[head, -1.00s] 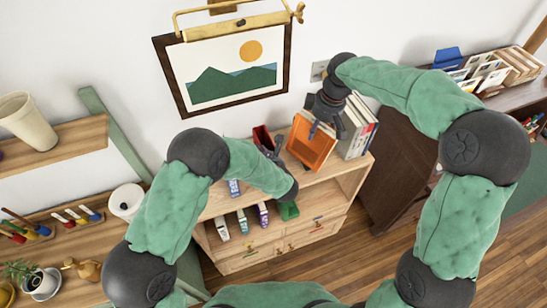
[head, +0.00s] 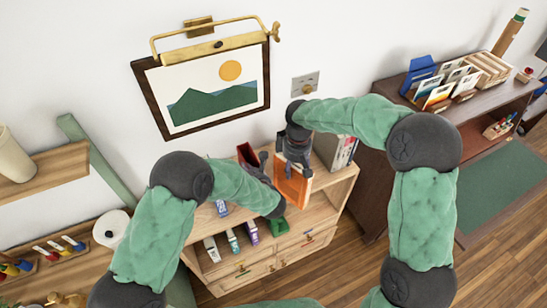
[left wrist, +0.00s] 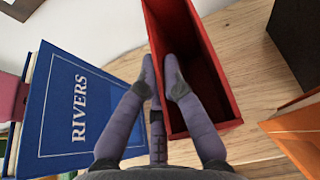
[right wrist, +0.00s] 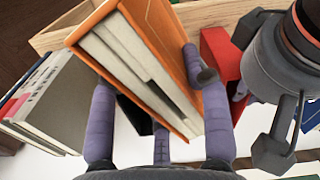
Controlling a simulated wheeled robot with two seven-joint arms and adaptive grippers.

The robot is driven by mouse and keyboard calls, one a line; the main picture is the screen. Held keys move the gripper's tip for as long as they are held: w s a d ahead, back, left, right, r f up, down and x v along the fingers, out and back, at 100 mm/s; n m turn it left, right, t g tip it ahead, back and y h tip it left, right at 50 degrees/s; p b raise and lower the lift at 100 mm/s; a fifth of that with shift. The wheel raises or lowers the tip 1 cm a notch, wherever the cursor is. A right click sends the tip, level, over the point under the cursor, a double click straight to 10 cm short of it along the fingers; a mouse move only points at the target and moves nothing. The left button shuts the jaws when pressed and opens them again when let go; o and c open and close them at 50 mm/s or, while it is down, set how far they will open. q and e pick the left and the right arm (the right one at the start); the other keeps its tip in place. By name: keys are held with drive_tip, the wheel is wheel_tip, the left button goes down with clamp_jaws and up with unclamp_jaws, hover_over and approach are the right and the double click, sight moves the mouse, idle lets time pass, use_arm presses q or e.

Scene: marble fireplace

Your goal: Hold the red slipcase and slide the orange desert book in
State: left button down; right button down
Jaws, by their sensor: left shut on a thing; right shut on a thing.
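The red slipcase (head: 246,152) stands on the wooden shelf top, its open side showing in the left wrist view (left wrist: 188,30). My left gripper (left wrist: 161,72) is shut on its near left wall, one finger outside and one inside. It is small and partly hidden in the head view (head: 264,168). The orange book (head: 291,187) is in my right gripper (head: 295,158), to the right of the slipcase and apart from it. In the right wrist view the fingers clasp the orange book (right wrist: 155,35) across its covers, its pale page edges showing. The slipcase looks empty.
A blue book marked RIVERS (left wrist: 80,112) is left of the slipcase. Pale upright books (head: 338,152) stand to the right on the shelf top. Small coloured items (head: 233,240) sit in the compartment below. A framed picture (head: 205,88) hangs above.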

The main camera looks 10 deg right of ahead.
drive_tip(key=w+a+f, duration=0.3)
drive_tip(key=w+a, duration=0.2)
drive_tip(key=w, duration=0.3)
drive_tip(key=shift+w+a+f, duration=0.15)
drive_tip(key=shift+a, duration=0.1)
drive_tip(key=shift+f, duration=0.15)
idle(0.3)
drive_tip(key=c, duration=0.6)
unclamp_jaws()
